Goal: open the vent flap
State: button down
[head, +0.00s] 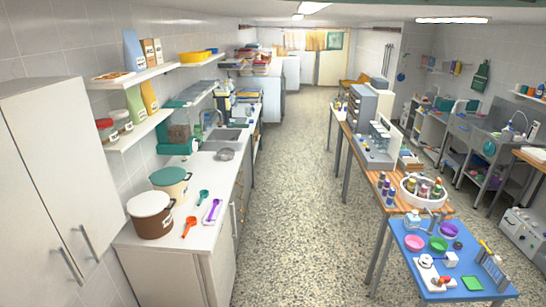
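I cannot make out a vent flap anywhere in the head view. My gripper and arm are not in this view. The far end of the room, with a pale door or panel (333,69) and hanging towels (316,40), is too small to show any flap clearly.
A speckled floor aisle (288,200) runs clear down the middle. On the left stand a white cabinet (62,190) and a counter (190,229) with lidded pots. On the right stand a blue-topped table (404,262) with bowls, a wooden bench (372,168) and a white box (522,245).

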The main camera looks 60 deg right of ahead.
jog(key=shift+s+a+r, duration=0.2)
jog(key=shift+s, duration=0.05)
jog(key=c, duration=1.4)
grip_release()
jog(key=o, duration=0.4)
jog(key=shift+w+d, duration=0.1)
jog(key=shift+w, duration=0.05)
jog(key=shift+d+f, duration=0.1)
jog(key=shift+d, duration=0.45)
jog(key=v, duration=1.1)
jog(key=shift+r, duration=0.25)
